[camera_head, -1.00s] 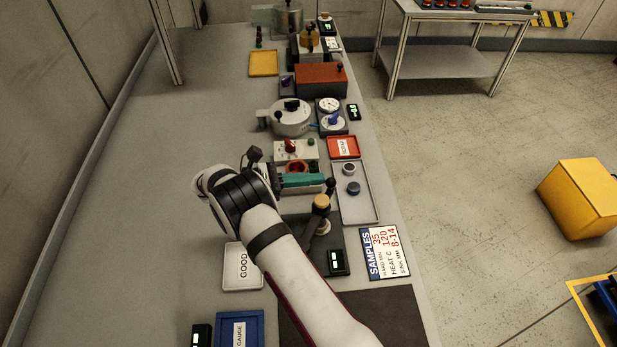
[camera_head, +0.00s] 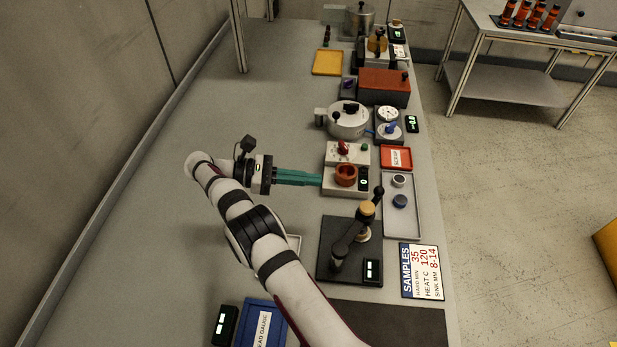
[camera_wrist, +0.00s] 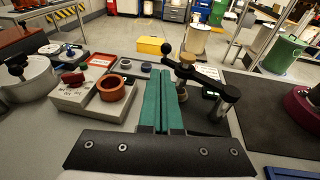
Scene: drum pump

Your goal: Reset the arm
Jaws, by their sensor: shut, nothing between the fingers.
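My gripper (camera_head: 318,179) is shut and empty, its long teal fingers pressed together. In the head view it points right, with its tips close to the left side of the white heater box (camera_head: 338,190) that carries an orange-red ring cup (camera_head: 346,174). I cannot tell whether the tips touch the box. In the wrist view the teal fingers (camera_wrist: 163,85) reach forward between the red cup (camera_wrist: 112,88) on the left and the lever press (camera_wrist: 195,85) on the right.
The lever press (camera_head: 349,243) stands on a dark plate nearer me. A grey tray (camera_head: 402,222) with two small round pieces, a red scrap tray (camera_head: 396,158) and a silver pot (camera_head: 347,121) stand around the box. The bench's left side is clear.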

